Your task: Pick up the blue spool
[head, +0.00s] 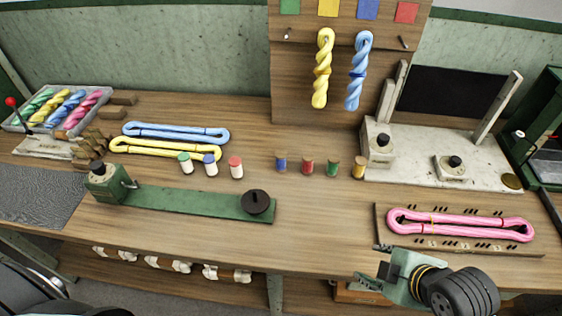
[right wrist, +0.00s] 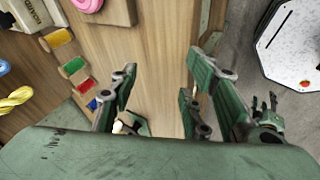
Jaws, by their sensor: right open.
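The blue spool (head: 281,165) stands upright on the wooden table near its middle, at the left end of a short row of small spools. In the right wrist view the blue spool (right wrist: 92,104) shows at the left, partly covered by a finger of my gripper. My right gripper (right wrist: 160,88) is open and empty, with bare wood and the table edge showing between its fingers. In the head view the right gripper (head: 388,272) is at the table's front edge, in front of and right of the spool. My left gripper is not in view.
The red spool (head: 307,166), green spool (head: 332,167) and yellow spool (head: 358,168) stand right of the blue one. A pink skein (head: 460,225) lies on a pegged board. Wood in front of the spools is clear.

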